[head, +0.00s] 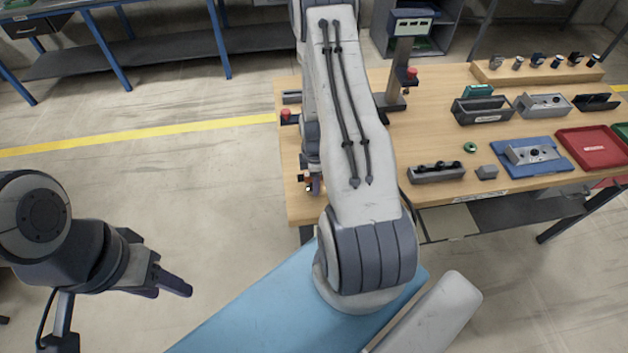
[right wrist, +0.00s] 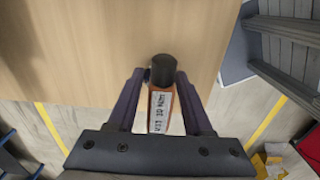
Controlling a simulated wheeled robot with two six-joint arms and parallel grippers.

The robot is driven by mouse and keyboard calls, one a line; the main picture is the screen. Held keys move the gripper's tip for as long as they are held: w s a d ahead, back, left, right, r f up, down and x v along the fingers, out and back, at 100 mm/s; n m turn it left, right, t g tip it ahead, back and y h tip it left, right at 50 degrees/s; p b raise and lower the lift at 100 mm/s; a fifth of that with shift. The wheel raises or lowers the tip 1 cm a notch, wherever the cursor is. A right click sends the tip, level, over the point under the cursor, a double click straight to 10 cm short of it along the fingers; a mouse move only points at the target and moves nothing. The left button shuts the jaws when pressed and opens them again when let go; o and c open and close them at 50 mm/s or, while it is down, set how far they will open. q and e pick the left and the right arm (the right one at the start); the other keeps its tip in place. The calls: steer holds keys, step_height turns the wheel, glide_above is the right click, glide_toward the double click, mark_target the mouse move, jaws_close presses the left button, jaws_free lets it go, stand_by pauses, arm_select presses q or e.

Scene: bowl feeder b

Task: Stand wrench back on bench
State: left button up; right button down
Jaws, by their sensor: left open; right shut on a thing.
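The wrench (right wrist: 161,106) shows in the right wrist view as an orange body with a white printed label and a black round end. My right gripper (right wrist: 161,78) is shut on it, one finger on each side. The wooden bench (right wrist: 110,40) lies behind the black end, close to the bench's edge. I cannot tell whether the wrench touches the bench. In the head view my right arm hides most of this spot; a small orange part shows near the bench's left edge. My left gripper (head: 172,285) is open and empty over the floor, away from the bench (head: 440,90).
On the bench stand a dark grey block with knobs (head: 437,172), a blue plate with a grey fixture (head: 532,155), a red tray (head: 592,148) and a post with a display box (head: 398,70). A red button (head: 286,114) sits at the left edge. Floor left of the bench is clear.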

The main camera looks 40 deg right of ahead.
steer(key=shift+f, duration=0.1)
steer(key=shift+c, duration=1.5)
jaws_free()
